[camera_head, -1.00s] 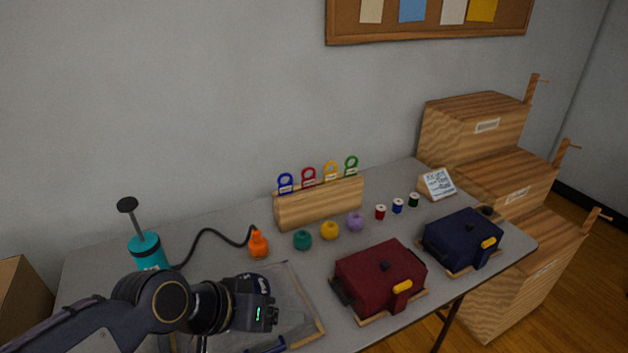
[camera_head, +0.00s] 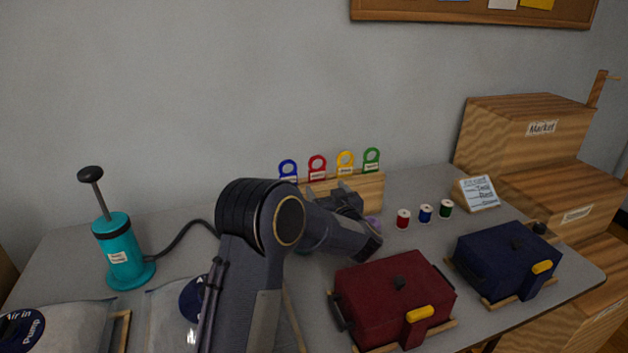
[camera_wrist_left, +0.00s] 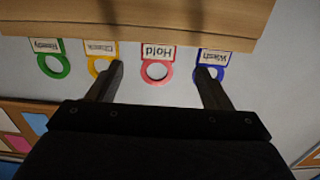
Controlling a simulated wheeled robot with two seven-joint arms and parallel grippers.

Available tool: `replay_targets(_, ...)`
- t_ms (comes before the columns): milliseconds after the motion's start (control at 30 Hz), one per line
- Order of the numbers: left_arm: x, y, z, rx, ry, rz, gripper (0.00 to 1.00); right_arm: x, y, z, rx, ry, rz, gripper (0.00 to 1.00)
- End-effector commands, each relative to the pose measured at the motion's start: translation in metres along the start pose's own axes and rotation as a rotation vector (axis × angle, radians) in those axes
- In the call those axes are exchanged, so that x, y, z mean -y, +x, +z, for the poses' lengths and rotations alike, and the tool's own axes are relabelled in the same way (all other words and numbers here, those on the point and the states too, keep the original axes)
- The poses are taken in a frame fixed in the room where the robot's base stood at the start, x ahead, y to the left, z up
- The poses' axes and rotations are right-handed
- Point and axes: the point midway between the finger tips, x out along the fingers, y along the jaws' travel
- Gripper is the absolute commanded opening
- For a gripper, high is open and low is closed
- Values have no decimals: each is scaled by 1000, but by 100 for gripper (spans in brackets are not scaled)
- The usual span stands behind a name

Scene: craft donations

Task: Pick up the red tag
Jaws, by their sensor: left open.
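The red tag (camera_head: 317,175) is a ring with a white label, standing in a slotted wooden block (camera_head: 372,190) between the blue tag (camera_head: 288,178) and the yellow tag (camera_head: 345,170). My left gripper (camera_head: 338,190) is in front of the block, its hand hiding part of it. In the left wrist view the picture is upside down; the red tag (camera_wrist_left: 158,53), its label reading "Hold", lies between the open fingers of my left gripper (camera_wrist_left: 159,68). The fingers are empty and overlap the yellow and blue tags in that view. My right gripper is not in view.
The green tag (camera_head: 371,166) stands at the block's right end. Thread spools (camera_head: 425,213) and a small sign (camera_head: 476,193) are to the right. A dark red case (camera_head: 385,295) and a navy case (camera_head: 500,262) stand in front. A teal pump (camera_head: 122,255) is at left.

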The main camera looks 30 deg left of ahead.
Motion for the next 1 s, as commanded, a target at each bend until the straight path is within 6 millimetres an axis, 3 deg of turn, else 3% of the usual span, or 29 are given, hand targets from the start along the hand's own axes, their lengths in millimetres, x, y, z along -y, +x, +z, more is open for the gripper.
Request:
replay_targets(500,-1,67,-5,-1,0,-2,73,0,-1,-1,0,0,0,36)
replay_targets(800,-2,73,-6,0,0,0,73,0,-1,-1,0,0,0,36)
replay_targets(1000,-2,72,-6,-1,0,0,49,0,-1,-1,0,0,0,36)
